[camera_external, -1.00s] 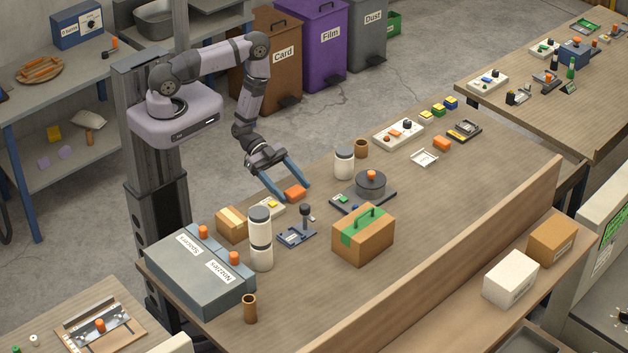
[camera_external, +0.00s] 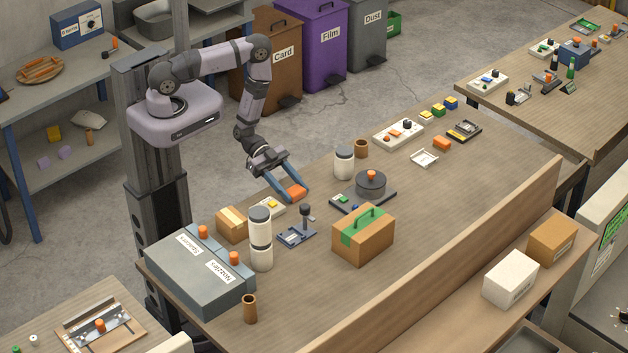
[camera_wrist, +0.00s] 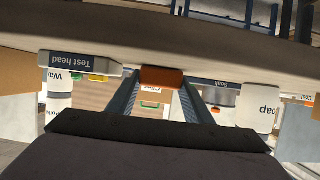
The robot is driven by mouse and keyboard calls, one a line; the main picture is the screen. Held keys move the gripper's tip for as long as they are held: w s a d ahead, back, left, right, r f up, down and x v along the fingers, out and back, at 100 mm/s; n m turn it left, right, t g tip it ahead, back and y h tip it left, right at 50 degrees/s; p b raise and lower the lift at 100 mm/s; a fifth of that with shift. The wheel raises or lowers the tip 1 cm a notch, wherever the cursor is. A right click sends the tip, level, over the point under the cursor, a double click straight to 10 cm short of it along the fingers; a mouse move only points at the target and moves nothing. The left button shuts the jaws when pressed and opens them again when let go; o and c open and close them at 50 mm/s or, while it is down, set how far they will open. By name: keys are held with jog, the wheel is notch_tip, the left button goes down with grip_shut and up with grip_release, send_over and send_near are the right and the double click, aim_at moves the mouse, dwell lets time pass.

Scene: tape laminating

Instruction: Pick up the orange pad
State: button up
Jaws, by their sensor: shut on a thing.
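In the wrist view the orange pad (camera_wrist: 162,77) sits between the fingertips of my gripper (camera_wrist: 160,82), against the bench surface. I cannot tell whether there is a gap under the pad.
A dark press fixture (camera_external: 297,236), a white bottle (camera_external: 344,163) and a round grey device (camera_external: 371,186) stand close by. A cardboard box with a green strip (camera_external: 363,234) is nearer the front.

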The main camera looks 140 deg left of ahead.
aim_at(292, 189)
jog(key=shift+r, duration=0.1)
jog(key=shift+r+b, duration=1.05)
jog(key=shift+r, duration=3.8)
jog(key=shift+d, duration=0.1)
